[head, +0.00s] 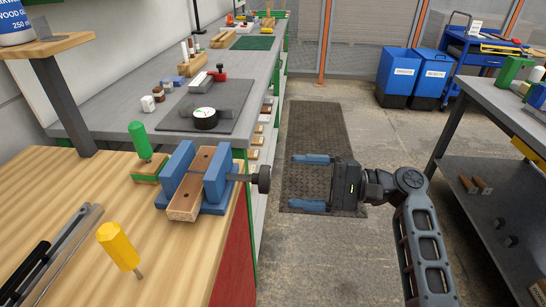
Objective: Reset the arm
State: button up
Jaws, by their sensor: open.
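My gripper (308,182) is open and empty, its two blue fingers spread apart and pointing left. It hangs over the aisle to the right of the wooden bench, apart from everything. My arm (415,220) reaches in from the lower right. A wooden board (187,204) sits between the jaws of a blue vise (214,178) at the bench's right edge. The vise's dark handle (263,178) sticks out to the right, toward my gripper, with a gap between them.
A green-handled tool (141,140) and a yellow-handled screwdriver (119,246) are on the wooden bench (85,187). A grey bench (262,73) runs behind. A dark cart (485,210) stands right. Blue bins (398,72) stand at the back. The aisle floor (375,140) is free.

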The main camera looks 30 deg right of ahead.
jog(key=s+a+f+m+h, duration=0.1)
jog(key=s+f+h, duration=0.2)
jog(key=f, duration=0.3)
jog(key=s+a+f+h, duration=0.1)
jog(key=s+f+h, duration=0.25)
jog(key=f, duration=0.25)
jog(key=s+f+n+h, duration=0.2)
jog(key=s+f+h, duration=0.35)
jog(key=s, duration=0.55)
jog(key=s+a+r+n+t+h, duration=0.1)
jog(key=s+r+n+h, duration=0.3)
jog(key=s, duration=0.7)
jog(key=s+a+r+n+t, duration=0.1)
jog(key=s+a+r+n, duration=0.1)
jog(key=r, duration=0.4)
jog(key=s+a+r+n+t+y, duration=0.1)
jog(key=s+r+n+t, duration=0.1)
jog(key=s+r+n, duration=0.3)
jog(key=shift+s+a+r+n, duration=0.2)
jog(key=shift+a+r+n, duration=0.15)
jog(key=shift+r, duration=0.6)
